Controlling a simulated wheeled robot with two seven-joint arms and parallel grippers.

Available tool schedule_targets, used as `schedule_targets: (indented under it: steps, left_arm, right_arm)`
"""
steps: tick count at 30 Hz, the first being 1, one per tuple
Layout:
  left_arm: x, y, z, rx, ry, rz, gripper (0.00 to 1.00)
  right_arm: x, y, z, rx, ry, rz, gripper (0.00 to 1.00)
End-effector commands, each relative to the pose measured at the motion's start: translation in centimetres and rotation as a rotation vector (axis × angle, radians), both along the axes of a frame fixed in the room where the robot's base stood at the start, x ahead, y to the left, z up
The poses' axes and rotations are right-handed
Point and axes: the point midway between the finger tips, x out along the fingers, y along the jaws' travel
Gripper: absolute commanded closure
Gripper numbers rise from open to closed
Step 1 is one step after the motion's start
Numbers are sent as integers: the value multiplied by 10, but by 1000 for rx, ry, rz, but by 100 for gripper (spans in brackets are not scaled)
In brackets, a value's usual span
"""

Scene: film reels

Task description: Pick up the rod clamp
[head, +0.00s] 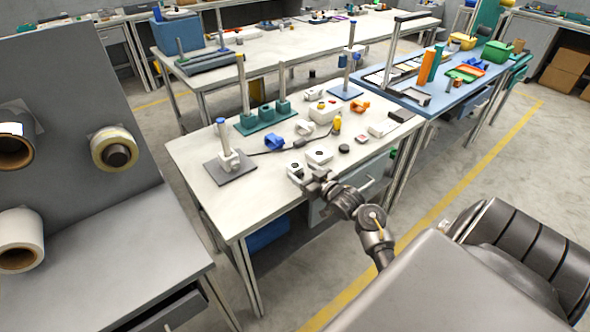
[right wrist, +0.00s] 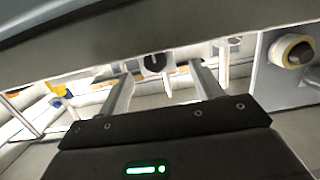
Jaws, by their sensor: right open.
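My right gripper (head: 298,174) hangs over the front edge of the white workbench, its fingers apart. In the right wrist view the two fingers (right wrist: 160,85) are spread with nothing held between them. A dark round knob (right wrist: 153,63) on a pale part shows beyond and between the fingertips; I cannot tell which object it belongs to. A pale clamp-like part (head: 229,160) sits low on the upright rod of a grey-based stand, left of the gripper. A small white block with a dark top (head: 319,155) lies just behind the gripper. I cannot tell for sure which is the rod clamp. My left gripper is out of view.
The workbench (head: 200,185) also holds a blue part (head: 273,142), a teal rod stand (head: 265,117), a yellow-topped tool (head: 337,123) and an orange part (head: 360,106). Tape rolls (head: 115,148) hang on a grey panel at left. Open floor lies to the right.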

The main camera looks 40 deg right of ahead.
Motion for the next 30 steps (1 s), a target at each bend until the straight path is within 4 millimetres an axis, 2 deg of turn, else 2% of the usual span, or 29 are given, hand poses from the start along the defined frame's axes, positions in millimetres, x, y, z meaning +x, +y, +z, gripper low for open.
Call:
schedule_targets:
  steps: [7, 17, 27, 29, 30]
  left_arm:
    - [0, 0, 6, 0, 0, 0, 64]
    - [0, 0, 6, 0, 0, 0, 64]
    - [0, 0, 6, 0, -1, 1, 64]
    - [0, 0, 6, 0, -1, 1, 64]
    - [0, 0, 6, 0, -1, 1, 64]
  right_arm:
    - [34, -2, -8, 1, -1, -1, 35]
    - [40, -2, -10, -1, 0, -1, 36]
    - [39, -2, -10, -1, 0, -1, 80]
    - [39, -2, -10, -1, 0, -1, 87]
    - [39, -2, -10, -1, -1, -1, 87]
